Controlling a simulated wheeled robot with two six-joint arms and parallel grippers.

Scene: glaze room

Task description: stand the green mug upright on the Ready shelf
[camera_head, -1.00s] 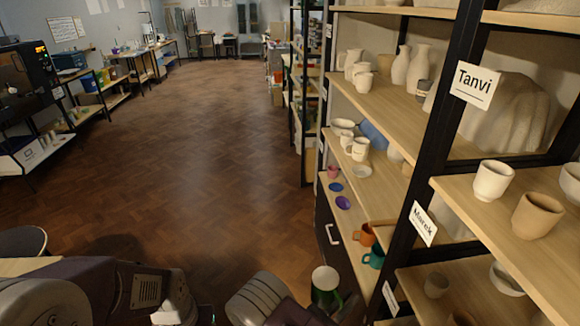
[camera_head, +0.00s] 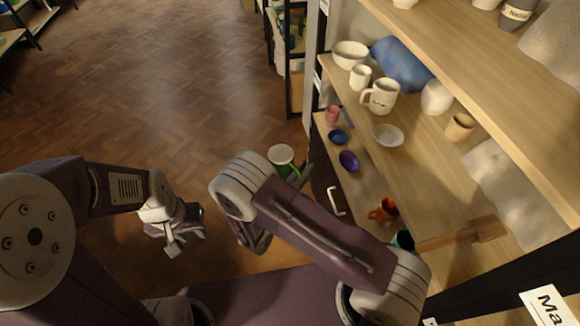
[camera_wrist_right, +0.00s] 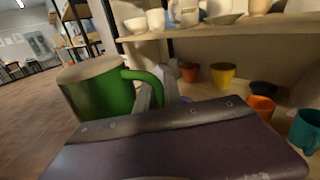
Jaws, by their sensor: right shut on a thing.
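The green mug (camera_head: 283,157) has a pale inside and hangs in the air over the floor, left of the shelving. It also shows in the right wrist view (camera_wrist_right: 98,98), mouth up and slightly tilted in that picture, its handle toward the shelf. My right gripper (camera_head: 302,171) is shut on the mug at its handle side; the exact contact is partly hidden by the wrist. My left gripper (camera_head: 184,241) hangs low over the floor, away from the mug and empty; its finger gap is unclear. No sign reading Ready is legible.
A lower shelf beside the mug holds a pink cup (camera_head: 332,114), blue bowl (camera_head: 337,137), purple bowl (camera_head: 349,161), orange mug (camera_head: 383,209) and teal mug (camera_head: 403,240). The shelf above holds white mugs (camera_head: 381,97) and bowls. A dark cabinet (camera_head: 327,185) stands below.

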